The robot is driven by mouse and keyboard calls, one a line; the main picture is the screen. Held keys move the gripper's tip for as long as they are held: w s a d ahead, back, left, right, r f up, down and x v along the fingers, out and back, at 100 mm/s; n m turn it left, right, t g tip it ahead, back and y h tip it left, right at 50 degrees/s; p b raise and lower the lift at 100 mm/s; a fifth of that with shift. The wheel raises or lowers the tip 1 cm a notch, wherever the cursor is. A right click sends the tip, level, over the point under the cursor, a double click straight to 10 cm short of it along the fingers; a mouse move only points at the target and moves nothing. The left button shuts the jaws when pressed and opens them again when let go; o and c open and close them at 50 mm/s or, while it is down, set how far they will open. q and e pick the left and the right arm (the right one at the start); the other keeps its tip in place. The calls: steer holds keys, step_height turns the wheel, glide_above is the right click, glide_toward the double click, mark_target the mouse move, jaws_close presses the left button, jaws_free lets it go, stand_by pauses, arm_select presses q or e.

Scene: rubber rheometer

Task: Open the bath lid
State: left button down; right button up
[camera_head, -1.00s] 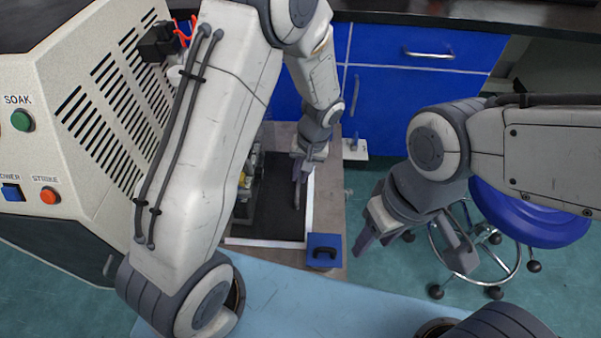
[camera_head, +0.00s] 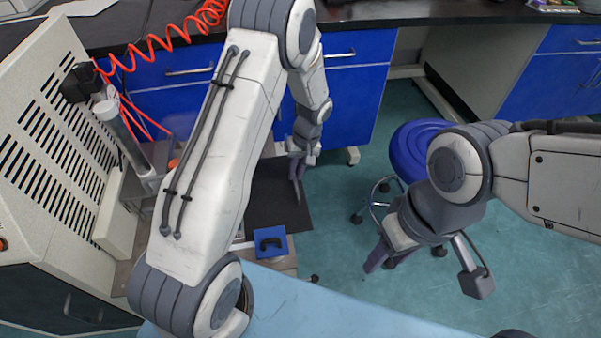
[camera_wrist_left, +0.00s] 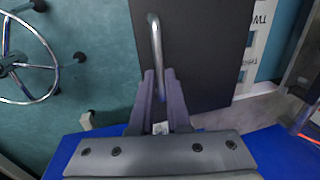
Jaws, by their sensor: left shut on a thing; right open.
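The bath lid shows as a dark flat panel (camera_head: 277,208) in the head view, partly hidden behind my left arm. In the left wrist view the dark panel (camera_wrist_left: 205,55) carries an upright silver bar handle (camera_wrist_left: 155,40). My left gripper (camera_head: 297,178) is at the panel's far right part. In the left wrist view its fingers (camera_wrist_left: 160,88) are shut around the near end of the handle. I cannot tell exactly how far the lid is tilted. My right gripper (camera_head: 425,270) is open and empty over the floor, right of the lid and apart from it.
A blue block with a black handle (camera_head: 260,245) sits in front of the lid. A vented beige machine (camera_head: 45,150) stands at left, with a red coiled hose (camera_head: 165,40) behind it. A blue stool (camera_head: 408,150) stands at right. Blue cabinets (camera_head: 355,85) line the back.

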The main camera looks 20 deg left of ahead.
arm_select(q)
steer(key=shift+w+d, duration=0.15)
steer(key=shift+d, duration=0.1)
arm_select(e)
steer(key=shift+d, duration=0.3)
arm_select(q)
steer(key=c, duration=0.9)
jaws_free()
steer(key=r+p, duration=0.1)
steer(key=r, duration=0.2)
steer(key=d+r+p, duration=0.1)
steer(key=r, duration=0.3)
steer(key=w+r+p, duration=0.1)
steer(key=r, duration=0.2)
steer(key=shift+d+r, duration=0.2)
steer(key=shift+d, duration=0.15)
arm_select(e)
step_height(320, 180, up, 3)
steer(key=shift+r, duration=0.1)
